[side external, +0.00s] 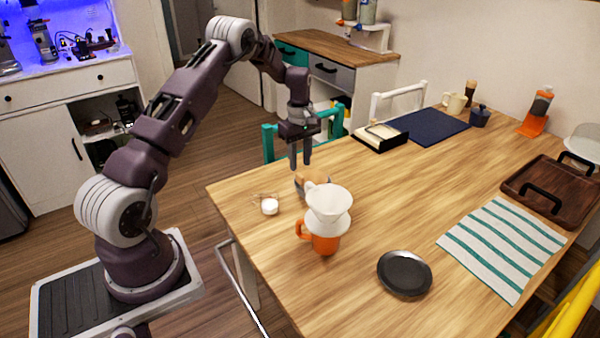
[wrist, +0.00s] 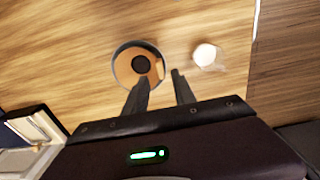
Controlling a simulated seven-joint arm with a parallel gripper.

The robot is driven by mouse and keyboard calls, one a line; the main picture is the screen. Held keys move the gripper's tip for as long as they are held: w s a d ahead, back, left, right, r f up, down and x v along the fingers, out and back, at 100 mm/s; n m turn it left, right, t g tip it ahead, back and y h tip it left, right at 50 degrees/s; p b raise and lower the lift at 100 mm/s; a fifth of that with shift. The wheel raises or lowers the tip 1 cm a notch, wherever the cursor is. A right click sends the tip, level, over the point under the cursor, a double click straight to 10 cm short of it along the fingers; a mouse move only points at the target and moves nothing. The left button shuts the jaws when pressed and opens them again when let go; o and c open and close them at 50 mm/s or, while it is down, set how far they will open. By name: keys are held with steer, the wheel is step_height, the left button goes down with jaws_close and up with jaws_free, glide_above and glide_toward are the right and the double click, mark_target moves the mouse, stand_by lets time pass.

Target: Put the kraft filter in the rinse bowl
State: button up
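My gripper (side external: 300,165) hangs fingers-down over the near left part of the table, open and empty. In the wrist view its fingertips (wrist: 161,79) are apart. A small round tan-brown thing (side external: 300,184) sits just below the fingers, partly hidden by the white dripper. In the wrist view it is a grey-rimmed circle (wrist: 126,75) with a dark centre, just beyond the left fingertip. I cannot tell whether it is the kraft filter. A black shallow round dish (side external: 404,273), possibly the rinse bowl, lies near the table's front, well to the gripper's right.
A white dripper (side external: 328,203) tops an orange mug (side external: 326,243) close to the gripper. A small white round item (side external: 269,206) lies near the table's left edge. A dark-edged box (side external: 380,137), striped cloth (side external: 502,246) and wooden tray (side external: 555,188) stand further off. The middle is clear.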

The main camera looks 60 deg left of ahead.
steer(key=d+r+m, duration=0.1)
steer(key=d+r, duration=0.1)
steer(key=r, duration=0.5)
steer(key=d+r+m, duration=0.1)
steer(key=d+r, duration=0.2)
steer(key=r, duration=0.4)
steer(key=s+d+r+m+t, duration=0.2)
steer(key=s+d+r+m, duration=0.3)
steer(key=s+d+r, duration=0.35)
steer(key=s+d+r+m+t, duration=0.1)
steer(key=s+d+m, duration=0.4)
steer(key=s, duration=0.6)
steer(key=s+d+r+m+t, duration=0.1)
steer(key=s+d+m+t, duration=0.1)
steer(key=s+d+m, duration=0.4)
steer(key=s+d, duration=0.2)
steer(key=s, duration=0.3)
steer(key=shift+d+r+t, duration=0.2)
steer(key=shift+d+t, duration=0.1)
steer(key=shift+d, duration=0.05)
